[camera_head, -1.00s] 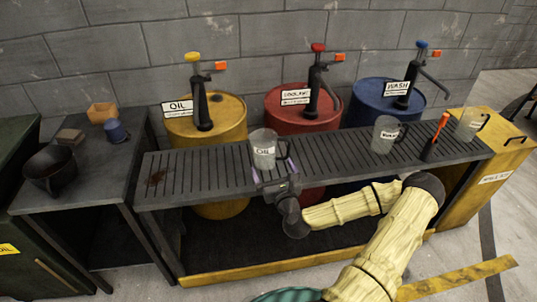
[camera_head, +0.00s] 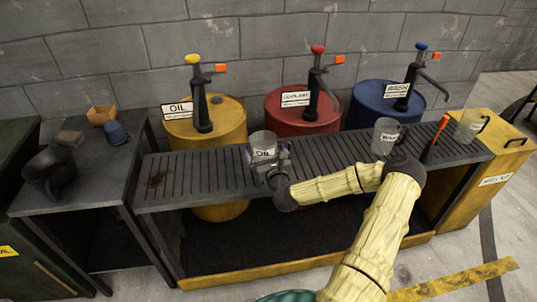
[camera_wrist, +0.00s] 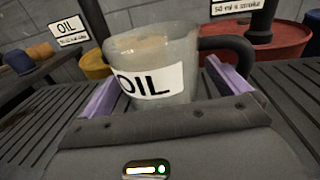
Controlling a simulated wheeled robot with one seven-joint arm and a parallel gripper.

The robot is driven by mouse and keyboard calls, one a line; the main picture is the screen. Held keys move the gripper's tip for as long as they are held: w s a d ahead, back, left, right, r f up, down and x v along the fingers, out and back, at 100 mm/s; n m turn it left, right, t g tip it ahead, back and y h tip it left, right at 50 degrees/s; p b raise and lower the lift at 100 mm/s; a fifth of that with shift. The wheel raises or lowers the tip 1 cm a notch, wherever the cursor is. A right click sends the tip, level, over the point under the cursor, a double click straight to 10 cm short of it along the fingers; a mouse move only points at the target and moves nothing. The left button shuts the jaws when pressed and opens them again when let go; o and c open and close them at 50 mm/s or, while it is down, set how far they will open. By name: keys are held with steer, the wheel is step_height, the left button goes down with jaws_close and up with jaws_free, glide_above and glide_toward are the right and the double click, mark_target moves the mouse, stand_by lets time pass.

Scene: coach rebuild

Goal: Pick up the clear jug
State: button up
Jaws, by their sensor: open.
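A clear jug with a white OIL label and dark handle (camera_head: 263,143) stands upright on the slatted grey bench (camera_head: 215,175), below the drums. My gripper (camera_head: 267,157) is open at the jug's near side. In the wrist view the jug (camera_wrist: 155,60) sits between my two purple fingers (camera_wrist: 160,85), with the handle at the upper right above the right finger. I cannot tell whether either finger touches the jug. A second clear jug (camera_head: 384,138), labelled WASH, stands farther right on the bench. A third clear jug (camera_head: 468,126) is at the right end.
Yellow, red and blue drums with pumps (camera_head: 205,125) stand behind the bench. An orange-handled tool (camera_head: 440,128) stands near the WASH jug. A side table at left holds a dark pot (camera_head: 48,172), a blue cup (camera_head: 116,133) and an orange container (camera_head: 101,115). A yellow cabinet (camera_head: 500,160) stands at right.

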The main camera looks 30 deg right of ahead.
steer(key=shift+w+d, duration=0.25)
steer(key=shift+w, duration=1)
steer(key=shift+c, duration=0.2)
steer(key=c, duration=1)
